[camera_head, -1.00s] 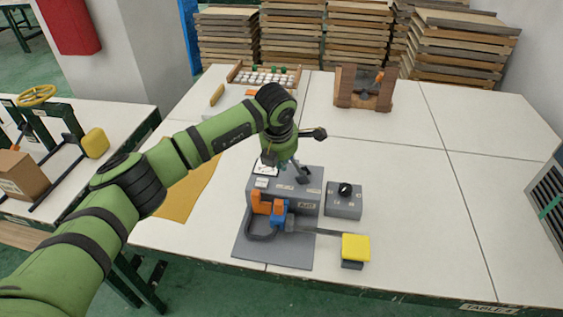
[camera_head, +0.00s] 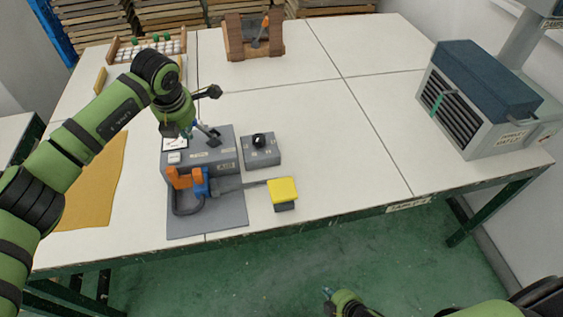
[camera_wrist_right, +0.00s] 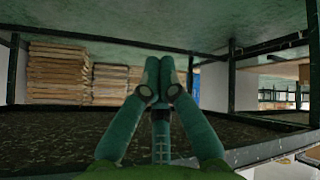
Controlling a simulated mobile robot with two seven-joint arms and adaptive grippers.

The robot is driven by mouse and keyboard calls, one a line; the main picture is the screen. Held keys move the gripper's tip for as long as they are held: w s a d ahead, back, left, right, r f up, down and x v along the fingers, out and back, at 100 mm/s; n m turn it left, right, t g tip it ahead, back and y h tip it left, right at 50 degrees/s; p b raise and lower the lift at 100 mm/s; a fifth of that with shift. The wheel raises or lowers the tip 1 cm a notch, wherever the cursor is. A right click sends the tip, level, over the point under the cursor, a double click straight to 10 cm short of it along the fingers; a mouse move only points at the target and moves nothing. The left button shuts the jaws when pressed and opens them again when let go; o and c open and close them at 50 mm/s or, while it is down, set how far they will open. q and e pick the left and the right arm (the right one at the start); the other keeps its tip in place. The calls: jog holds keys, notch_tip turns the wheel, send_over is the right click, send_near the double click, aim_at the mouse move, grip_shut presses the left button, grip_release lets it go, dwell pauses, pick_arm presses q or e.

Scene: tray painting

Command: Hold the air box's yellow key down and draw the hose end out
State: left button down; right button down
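The grey air box (camera_head: 225,158) stands on a grey base plate (camera_head: 215,225) near the table's front edge. The yellow key (camera_head: 283,189) is a square pad at the right end of a dark bar, over a small dark block. A dark hose (camera_head: 177,207) loops in front of the box beside a blue fitting (camera_head: 200,183) and an orange part (camera_head: 180,178). Whether the hose end is seated is unclear. My left gripper (camera_head: 191,131) points down at the box's back top; its fingers are too small to judge. My right gripper (camera_wrist_right: 153,84) is shut and empty, low before the table.
A grey knob box (camera_head: 261,151) stands right of the air box. An ochre cloth (camera_head: 92,185) lies at left. A bead rack (camera_head: 150,46) and a brown wooden stand (camera_head: 236,42) are behind. A large slatted unit (camera_head: 480,100) stands at right. The table's middle right is clear.

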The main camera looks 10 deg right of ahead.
jog(key=w+a+r+n+y, duration=0.4)
jog(key=a+r+n, duration=0.2)
jog(key=r, duration=0.1)
jog(key=w+a+r+n+y, duration=0.4)
jog(key=a+r+n+y, duration=0.15)
jog(key=r+n, duration=0.2)
jog(key=s+a+r+n+g, duration=0.3)
jog(key=a+r+n+g, duration=0.3)
jog(key=a+r+n, duration=0.15)
jog(key=s+a+r+n+g, duration=0.3)
jog(key=a+r+n+g, duration=0.4)
jog(key=n, duration=0.1)
jog(key=w+d+r+m+t+h, duration=0.1)
jog(key=w+d+r+h, duration=0.2)
jog(key=w+d+h, duration=0.1)
jog(key=w+d+r+m+t+h, duration=0.1)
jog(key=w+d+r+h, duration=0.3)
jog(key=w, duration=0.5)
jog(key=w+d+r+m+t+h, duration=0.1)
jog(key=w+d+r+t+h, duration=0.2)
jog(key=w+d, duration=0.3)
jog(key=shift+w+d+r+m+h, duration=0.1)
jog(key=shift+d+r+m+h, duration=0.15)
jog(key=shift+d, duration=0.3)
jog(key=shift+w+d+r+m+h, duration=0.15)
jog(key=shift+d+r+h, duration=0.15)
jog(key=shift+d, duration=0.25)
jog(key=shift+s, duration=0.1)
jog(key=shift+f, duration=0.2)
